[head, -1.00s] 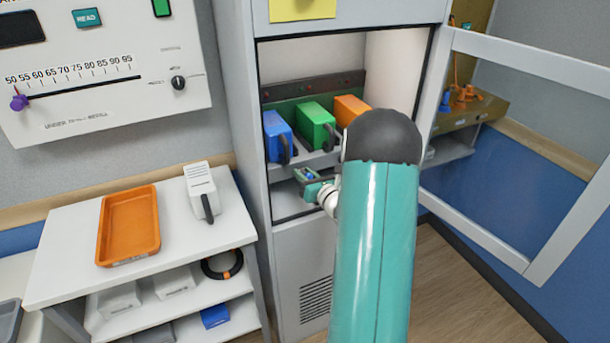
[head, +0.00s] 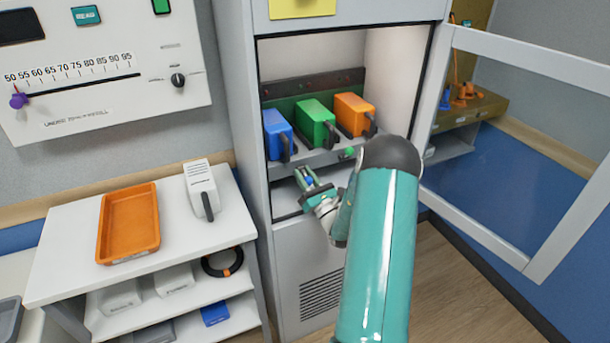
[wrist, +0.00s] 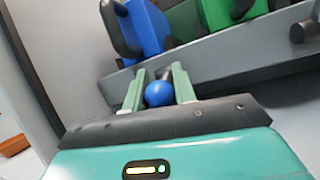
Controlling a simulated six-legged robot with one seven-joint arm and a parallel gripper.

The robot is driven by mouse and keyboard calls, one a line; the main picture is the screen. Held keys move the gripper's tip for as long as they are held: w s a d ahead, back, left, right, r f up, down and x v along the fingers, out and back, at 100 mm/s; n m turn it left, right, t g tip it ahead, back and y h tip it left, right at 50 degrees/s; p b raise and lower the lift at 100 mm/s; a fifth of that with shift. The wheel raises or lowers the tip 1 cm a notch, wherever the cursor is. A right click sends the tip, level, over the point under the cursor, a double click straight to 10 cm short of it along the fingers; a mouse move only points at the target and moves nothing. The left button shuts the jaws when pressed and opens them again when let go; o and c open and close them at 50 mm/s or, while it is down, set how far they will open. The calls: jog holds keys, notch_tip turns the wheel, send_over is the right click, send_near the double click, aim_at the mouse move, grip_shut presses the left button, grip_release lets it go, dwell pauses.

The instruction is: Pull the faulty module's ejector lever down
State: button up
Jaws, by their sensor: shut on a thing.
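Three modules stand side by side on the cabinet shelf in the head view: blue (head: 277,134), green (head: 315,123) and orange (head: 354,115), each with a black handle. The blue one (wrist: 145,28) and part of the green one (wrist: 215,10) show in the wrist view. My gripper (head: 312,184) is below and in front of the shelf edge. Its green fingers are shut on a blue round knob (wrist: 159,94), and a short dark stem (wrist: 167,73) shows behind it. Which module this lever belongs to is hard to tell. A green knob (head: 348,152) sits at the shelf front.
The cabinet's glazed door (head: 452,90) stands open on the right. A white side table at left carries an orange tray (head: 128,262) and a white box with a black handle (head: 202,180). A control panel (head: 100,110) hangs above it.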

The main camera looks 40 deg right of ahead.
jog(key=shift+f+n+t, duration=0.25)
jog(key=shift+n+t, duration=0.05)
jog(key=shift+t, duration=0.5)
jog(key=o, duration=1)
jog(key=shift+s+f, duration=0.1)
jog(key=shift+s, duration=0.05)
jog(key=s, duration=0.8)
jog(key=s+a, duration=0.1)
jog(key=s, duration=0.3)
jog(key=shift+s+a+f, duration=0.1)
jog(key=shift+s+f, duration=0.15)
jog(key=shift+s, duration=0.05)
